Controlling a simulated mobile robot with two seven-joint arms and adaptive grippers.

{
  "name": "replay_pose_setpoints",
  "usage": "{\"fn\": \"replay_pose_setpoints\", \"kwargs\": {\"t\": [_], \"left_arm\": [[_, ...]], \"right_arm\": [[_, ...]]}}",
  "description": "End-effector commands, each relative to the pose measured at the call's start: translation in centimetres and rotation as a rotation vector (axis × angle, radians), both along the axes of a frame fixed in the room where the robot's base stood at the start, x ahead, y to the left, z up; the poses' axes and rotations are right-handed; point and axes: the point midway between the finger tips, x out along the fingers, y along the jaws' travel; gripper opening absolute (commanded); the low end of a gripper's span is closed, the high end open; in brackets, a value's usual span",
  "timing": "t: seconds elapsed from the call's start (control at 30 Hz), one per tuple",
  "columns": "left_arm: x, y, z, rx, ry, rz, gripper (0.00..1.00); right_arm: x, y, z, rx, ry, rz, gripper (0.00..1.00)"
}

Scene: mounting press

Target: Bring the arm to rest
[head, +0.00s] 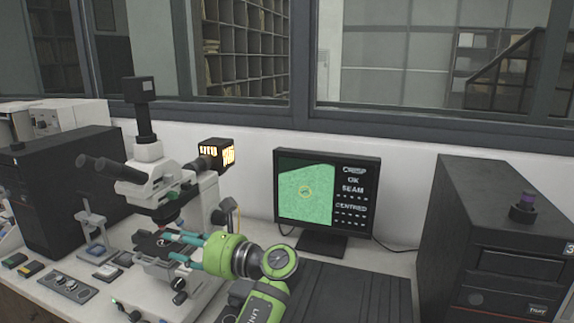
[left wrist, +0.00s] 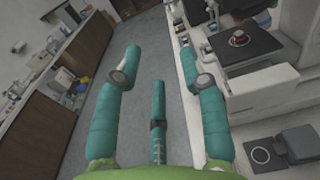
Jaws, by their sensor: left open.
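My left gripper (head: 172,246), with a green body and teal fingers, is in the head view in front of the lower part of the white microscope (head: 150,186). Its fingers point left and are spread apart. In the left wrist view the gripper (left wrist: 160,48) is open and empty, with grey floor behind the fingers. The microscope's black stage (left wrist: 262,50) is to the right of the fingers there, with a small reddish round piece (left wrist: 239,38) on it. My green forearm hides part of the bench. My right gripper is in neither view.
A monitor (head: 340,193) shows a green picture and words like "CRISP OK". A black box (head: 500,240) stands at right, a dark machine (head: 50,190) at left. Small trays (head: 72,287) lie on the bench. Open floor (left wrist: 155,30) runs beside the bench.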

Motion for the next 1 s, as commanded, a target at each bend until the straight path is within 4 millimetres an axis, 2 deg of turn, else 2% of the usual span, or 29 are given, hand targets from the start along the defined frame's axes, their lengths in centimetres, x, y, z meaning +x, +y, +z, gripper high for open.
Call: {"fn": "replay_pose_setpoints", "kwargs": {"t": [0.03, 0.23, 0.37, 0.47, 0.5, 0.6, 0.73, 0.83, 1.0], "left_arm": [[-0.4, 0.7, -2.4, -0.054, -0.013, -0.002, 0.41], [-2.2, 2.5, -10.1, -0.307, -0.134, -0.004, 0.41], [-4.7, 3.7, -16.4, -0.524, -0.245, 0.031, 0.41], [-8.2, 4.4, -22.1, -0.745, -0.368, 0.102, 0.41], [-9.9, 4.5, -24.3, -0.842, -0.425, 0.145, 0.41], [-14.6, 4.5, -28.9, -1.075, -0.571, 0.278, 0.41], [-20.3, 3.6, -32.1, -1.315, -0.732, 0.472, 0.41], [-23.4, 2.7, -33.0, -1.436, -0.810, 0.599, 0.41], [-27.5, 1.4, -33.3, -1.569, -0.897, 0.778, 0.41]], "right_arm": [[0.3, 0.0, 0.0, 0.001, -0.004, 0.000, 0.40], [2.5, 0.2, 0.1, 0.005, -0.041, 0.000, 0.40], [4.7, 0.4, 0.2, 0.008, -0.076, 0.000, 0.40], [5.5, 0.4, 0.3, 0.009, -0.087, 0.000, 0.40], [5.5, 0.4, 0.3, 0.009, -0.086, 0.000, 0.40], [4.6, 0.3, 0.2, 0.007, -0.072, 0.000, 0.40], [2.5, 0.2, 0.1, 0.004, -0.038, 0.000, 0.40], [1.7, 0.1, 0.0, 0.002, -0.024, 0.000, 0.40], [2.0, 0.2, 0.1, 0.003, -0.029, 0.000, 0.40]]}}
